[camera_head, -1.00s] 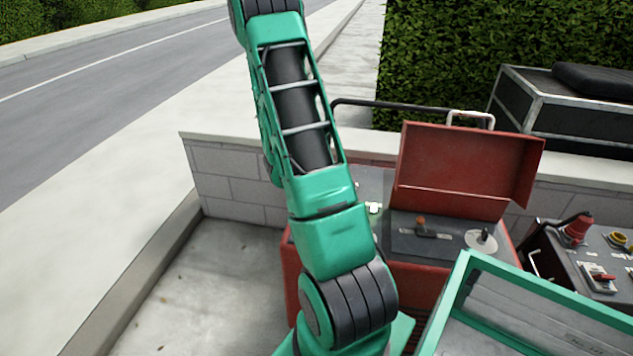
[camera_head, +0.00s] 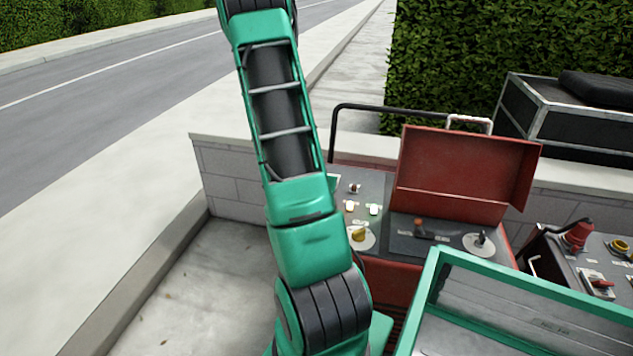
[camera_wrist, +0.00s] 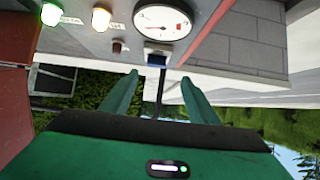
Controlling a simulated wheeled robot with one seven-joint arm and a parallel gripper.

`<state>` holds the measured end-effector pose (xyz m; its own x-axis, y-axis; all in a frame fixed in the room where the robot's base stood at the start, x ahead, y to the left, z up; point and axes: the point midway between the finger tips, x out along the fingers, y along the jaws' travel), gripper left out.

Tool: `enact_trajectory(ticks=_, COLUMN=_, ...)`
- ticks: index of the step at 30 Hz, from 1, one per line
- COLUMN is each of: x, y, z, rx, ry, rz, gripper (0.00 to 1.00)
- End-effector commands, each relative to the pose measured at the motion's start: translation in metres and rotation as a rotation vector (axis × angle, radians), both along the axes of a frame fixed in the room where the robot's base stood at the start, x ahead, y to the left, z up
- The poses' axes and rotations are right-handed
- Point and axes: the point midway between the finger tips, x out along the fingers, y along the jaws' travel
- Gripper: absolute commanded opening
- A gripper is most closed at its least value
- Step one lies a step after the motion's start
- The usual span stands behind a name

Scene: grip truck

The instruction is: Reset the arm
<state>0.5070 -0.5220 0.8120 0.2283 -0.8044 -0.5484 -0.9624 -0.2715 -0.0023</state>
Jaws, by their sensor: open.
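My green arm crosses the head view from the bottom middle up past the top edge; its end is out of that view. In the wrist view my gripper (camera_wrist: 157,95) shows two green fingers spread well apart. No object is between the fingertips that I can tell; a dark lever or post (camera_wrist: 158,88) shows in the gap, and its depth is unclear. A panel with a round white gauge (camera_wrist: 162,22), a lit green lamp (camera_wrist: 52,14) and a lit white lamp (camera_wrist: 101,18) lies beyond the fingertips.
A red control box (camera_head: 400,276) with a raised red lid (camera_head: 462,173) stands right of my arm. Its panel has a yellow knob (camera_head: 360,234). A green-framed tray (camera_head: 428,290) is in front. A low block wall (camera_head: 236,184) and black case (camera_head: 580,130) stand behind.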

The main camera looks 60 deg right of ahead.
Motion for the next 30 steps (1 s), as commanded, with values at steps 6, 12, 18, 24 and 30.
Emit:
enact_trajectory(ticks=6, x=-0.001, y=-0.001, z=0.0, rx=0.0, ry=0.0, rz=-0.001, gripper=0.55)
enact_trajectory(ticks=12, x=0.0, y=0.0, z=0.002, rx=0.001, ry=0.002, rz=-0.003, gripper=0.55)
enact_trajectory(ticks=18, x=0.002, y=0.016, z=0.02, rx=0.056, ry=0.048, rz=-0.016, gripper=0.55)
enact_trajectory(ticks=24, x=0.002, y=0.059, z=0.044, rx=0.184, ry=0.138, rz=-0.002, gripper=0.55)
enact_trajectory(ticks=30, x=-0.001, y=0.117, z=0.067, rx=0.336, ry=0.231, rz=0.069, gripper=0.55)
